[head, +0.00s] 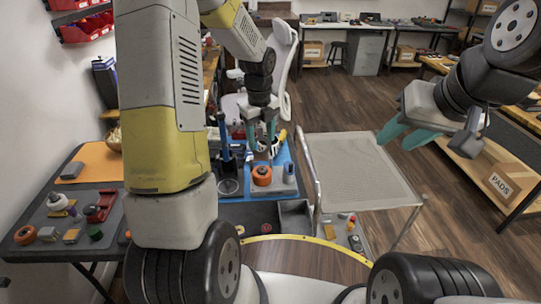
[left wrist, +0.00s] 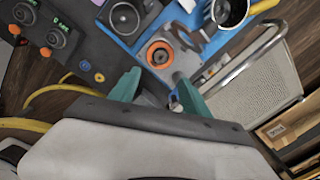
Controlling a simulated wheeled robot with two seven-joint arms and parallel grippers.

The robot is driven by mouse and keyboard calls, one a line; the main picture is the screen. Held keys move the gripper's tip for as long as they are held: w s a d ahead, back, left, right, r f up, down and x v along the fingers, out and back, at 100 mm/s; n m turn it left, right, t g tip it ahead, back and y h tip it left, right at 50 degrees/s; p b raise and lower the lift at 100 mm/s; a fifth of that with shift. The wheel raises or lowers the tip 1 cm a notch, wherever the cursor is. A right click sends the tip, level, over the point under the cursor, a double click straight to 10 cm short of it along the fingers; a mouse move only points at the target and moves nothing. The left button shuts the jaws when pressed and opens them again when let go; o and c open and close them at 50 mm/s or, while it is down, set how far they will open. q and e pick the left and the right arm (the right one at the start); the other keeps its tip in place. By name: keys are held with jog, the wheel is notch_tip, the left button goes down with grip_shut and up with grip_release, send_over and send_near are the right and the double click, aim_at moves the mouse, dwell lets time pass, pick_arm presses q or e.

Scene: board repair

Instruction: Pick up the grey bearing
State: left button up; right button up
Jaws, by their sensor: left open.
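I cannot single out the grey bearing with certainty. In the left wrist view, an orange ring with a dark centre (left wrist: 160,52) sits in a grey piece on the blue mat; the orange part also shows in the head view (head: 262,176). A small grey piece (left wrist: 174,102) shows between the fingertips, too small to identify. My left gripper (head: 262,131) is above the far part of the blue mat, fingers pointing down; in the left wrist view its teal fingers (left wrist: 158,90) are apart. My right gripper (head: 404,134) hangs at right, fingers apart, away from the mat.
The blue mat (head: 240,197) also bears a dark round piece (left wrist: 125,18), a metal cup (left wrist: 230,10) and blue tools. A light mesh-topped cart (head: 355,170) stands at right. A side table (head: 30,215) at left holds several small parts. Open wooden floor lies beyond.

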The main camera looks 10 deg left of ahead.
aim_at(262, 169)
pick_arm(q)
jog(key=f+m, duration=0.1)
jog(key=f, duration=0.1)
jog(key=w+f+m, duration=0.1)
jog(key=f+m, duration=0.1)
jog(key=f, duration=0.1)
jog(key=shift+w+a+f+g, duration=0.1)
jog(key=shift+w+g, duration=0.1)
jog(key=shift+g, duration=0.1)
jog(key=shift+s+f, duration=0.1)
jog(key=shift+f, duration=3.65)
grip_shut()
